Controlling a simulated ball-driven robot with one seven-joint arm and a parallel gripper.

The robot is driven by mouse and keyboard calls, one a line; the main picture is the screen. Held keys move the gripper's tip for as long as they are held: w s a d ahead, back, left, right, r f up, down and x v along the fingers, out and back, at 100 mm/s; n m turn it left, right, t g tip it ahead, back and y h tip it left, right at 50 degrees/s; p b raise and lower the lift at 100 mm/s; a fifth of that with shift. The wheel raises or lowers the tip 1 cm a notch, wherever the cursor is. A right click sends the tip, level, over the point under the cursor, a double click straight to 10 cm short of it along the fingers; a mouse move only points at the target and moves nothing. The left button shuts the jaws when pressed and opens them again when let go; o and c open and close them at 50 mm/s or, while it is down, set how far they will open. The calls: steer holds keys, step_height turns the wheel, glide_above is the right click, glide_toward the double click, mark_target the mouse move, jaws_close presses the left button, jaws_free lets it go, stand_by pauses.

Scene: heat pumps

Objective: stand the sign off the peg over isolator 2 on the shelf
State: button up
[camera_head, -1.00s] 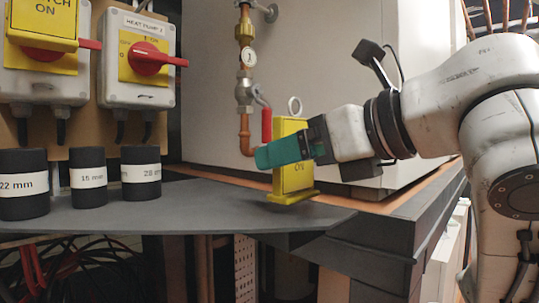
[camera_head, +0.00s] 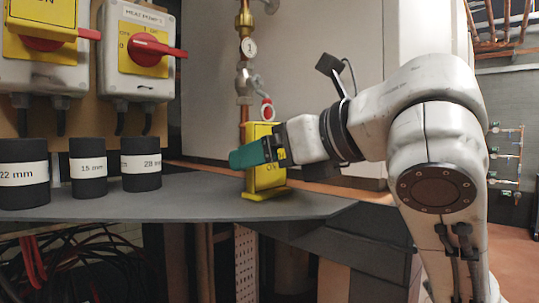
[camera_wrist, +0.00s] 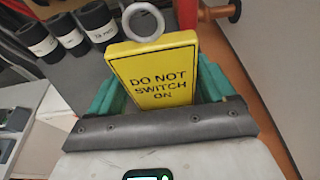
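The yellow sign (camera_head: 267,178) with a ring on top is upright at the right part of the dark shelf (camera_head: 215,203). Its foot is at or just above the shelf; I cannot tell whether it touches. In the wrist view the sign (camera_wrist: 155,80) reads "DO NOT SWITCH ON". My gripper (camera_head: 250,155) reaches in from the right, with its green fingers either side of the sign and shut on it. The near finger hides the sign's middle. The isolator with a "HEAT PUMP" label (camera_head: 143,50) has its red handle bare; its number is unclear.
Another yellow sign (camera_head: 45,12) hangs over the left isolator (camera_head: 40,72). Black cylinders labelled 22 mm (camera_head: 20,190), 15 mm (camera_head: 88,185) and 28 mm (camera_head: 141,183) stand on the shelf at left.

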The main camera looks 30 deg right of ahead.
steer(key=shift+o, duration=1.4)
steer(key=shift+r, duration=0.1)
steer(key=shift+s+r, duration=0.1)
steer(key=shift+r, duration=0.1)
steer(key=v, duration=1)
steer(key=shift+s+d+f, duration=0.1)
steer(key=shift+s+f, duration=0.1)
steer(key=shift+f, duration=0.05)
steer(key=shift+v, duration=0.8)
